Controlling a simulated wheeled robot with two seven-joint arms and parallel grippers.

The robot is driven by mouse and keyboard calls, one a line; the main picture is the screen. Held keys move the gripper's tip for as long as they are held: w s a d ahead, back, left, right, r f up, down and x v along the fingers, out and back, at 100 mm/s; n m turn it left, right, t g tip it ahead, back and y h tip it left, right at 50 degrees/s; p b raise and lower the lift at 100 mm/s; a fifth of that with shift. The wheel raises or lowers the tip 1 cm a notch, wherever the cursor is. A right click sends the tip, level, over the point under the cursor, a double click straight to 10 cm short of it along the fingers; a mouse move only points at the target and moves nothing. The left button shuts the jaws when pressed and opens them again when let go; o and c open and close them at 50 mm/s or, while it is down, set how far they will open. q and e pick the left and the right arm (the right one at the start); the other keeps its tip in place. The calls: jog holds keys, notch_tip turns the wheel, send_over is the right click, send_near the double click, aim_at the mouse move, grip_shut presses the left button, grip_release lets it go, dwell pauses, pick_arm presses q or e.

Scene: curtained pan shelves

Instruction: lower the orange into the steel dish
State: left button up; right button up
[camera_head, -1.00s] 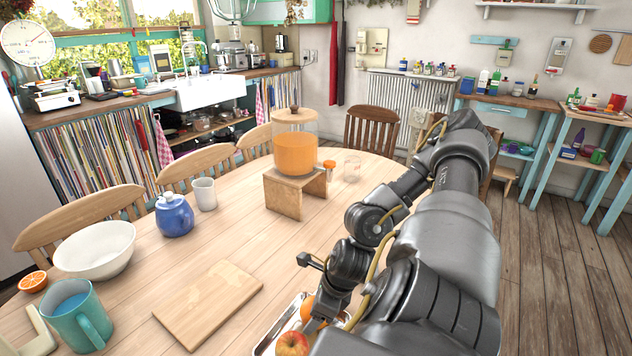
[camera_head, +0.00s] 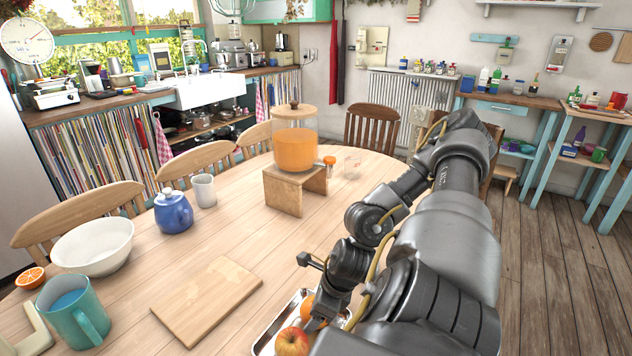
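The orange (camera_head: 307,306) shows in part at the bottom centre, at the steel dish, partly covered by my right gripper. The steel dish (camera_head: 264,346) is a shallow shiny tray at the bottom edge, largely hidden by my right arm. A red-yellow apple (camera_head: 292,342) lies in it, close in front of the orange. My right gripper (camera_head: 314,321) points down at the orange. One dark finger shows against its near side; the other finger is hidden, so I cannot tell whether it grips. I cannot tell whether the orange touches the dish floor. My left gripper is not in view.
A wooden board (camera_head: 207,300) lies left of the dish. A teal mug (camera_head: 76,312), white bowl (camera_head: 92,246), half orange (camera_head: 31,278), blue pot (camera_head: 173,212) and white cup (camera_head: 204,190) stand left. A juice dispenser (camera_head: 295,148) on a wooden stand (camera_head: 284,196) is behind.

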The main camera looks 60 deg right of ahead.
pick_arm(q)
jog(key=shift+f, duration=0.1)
pick_arm(e)
jog(key=shift+f, duration=0.1)
jog(key=o, duration=1.2)
jog(key=shift+c, duration=0.2)
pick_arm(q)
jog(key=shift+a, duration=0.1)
pick_arm(e)
jog(key=p+v, duration=0.4)
jog(key=shift+w, duration=0.15)
jog(key=p+v, duration=0.5)
jog(key=shift+p, duration=0.3)
pick_arm(q)
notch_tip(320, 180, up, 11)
jog(key=p, duration=0.1)
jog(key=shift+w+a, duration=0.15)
pick_arm(e)
jog(key=shift+v, duration=0.95)
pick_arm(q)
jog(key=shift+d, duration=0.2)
pick_arm(e)
jog(key=shift+a, duration=0.1)
